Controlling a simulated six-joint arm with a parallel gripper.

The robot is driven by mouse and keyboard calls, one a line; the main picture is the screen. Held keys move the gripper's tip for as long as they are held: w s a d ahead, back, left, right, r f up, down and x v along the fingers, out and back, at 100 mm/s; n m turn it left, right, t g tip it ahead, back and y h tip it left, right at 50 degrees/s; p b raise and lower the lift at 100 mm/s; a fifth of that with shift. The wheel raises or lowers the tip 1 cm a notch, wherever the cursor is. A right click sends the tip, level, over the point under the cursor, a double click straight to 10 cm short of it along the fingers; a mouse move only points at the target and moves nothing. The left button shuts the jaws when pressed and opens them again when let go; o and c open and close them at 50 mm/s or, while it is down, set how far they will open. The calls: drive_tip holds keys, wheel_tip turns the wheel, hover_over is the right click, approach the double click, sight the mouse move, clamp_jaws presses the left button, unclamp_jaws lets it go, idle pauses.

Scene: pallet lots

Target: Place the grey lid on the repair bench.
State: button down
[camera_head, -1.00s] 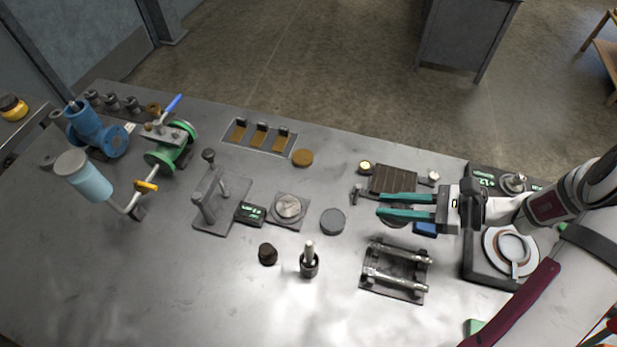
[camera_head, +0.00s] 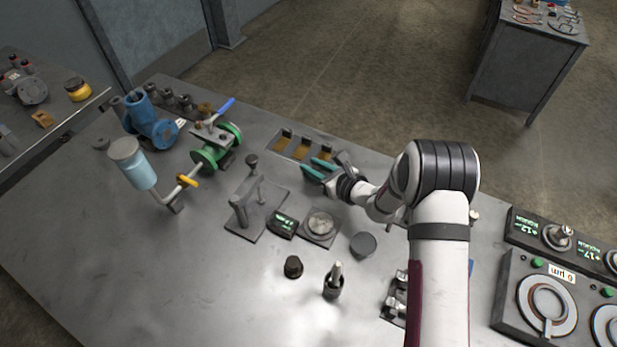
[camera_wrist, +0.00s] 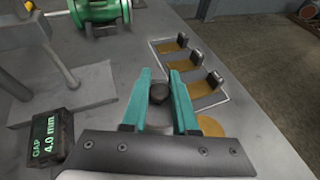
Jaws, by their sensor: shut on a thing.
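My gripper (camera_head: 320,168) is over the back of the metal table, beside the shallow marked tray with brown pads. Its teal fingers are shut on a small dark grey rounded piece (camera_wrist: 158,93), seen between them in the wrist view. The fingers hide much of the piece, and I cannot tell whether it is the lid.
The green valve (camera_head: 215,148) and blue pump (camera_head: 150,125) stand at the left. A stand with a dark knob (camera_head: 252,160) and a gap readout (camera_head: 283,225) is near my gripper. A dial panel (camera_head: 545,300) is at the right. The table's front left is clear.

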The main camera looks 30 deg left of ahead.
sight(308, 178)
drive_tip(key=f, duration=0.1)
drive_tip(key=a+f, duration=0.1)
drive_tip(key=f, duration=0.3)
drive_tip(key=shift+s+a, duration=0.1)
drive_tip(key=shift+a, duration=0.15)
drive_tip(key=shift+f, duration=0.1)
drive_tip(key=c, duration=0.7)
unclamp_jaws()
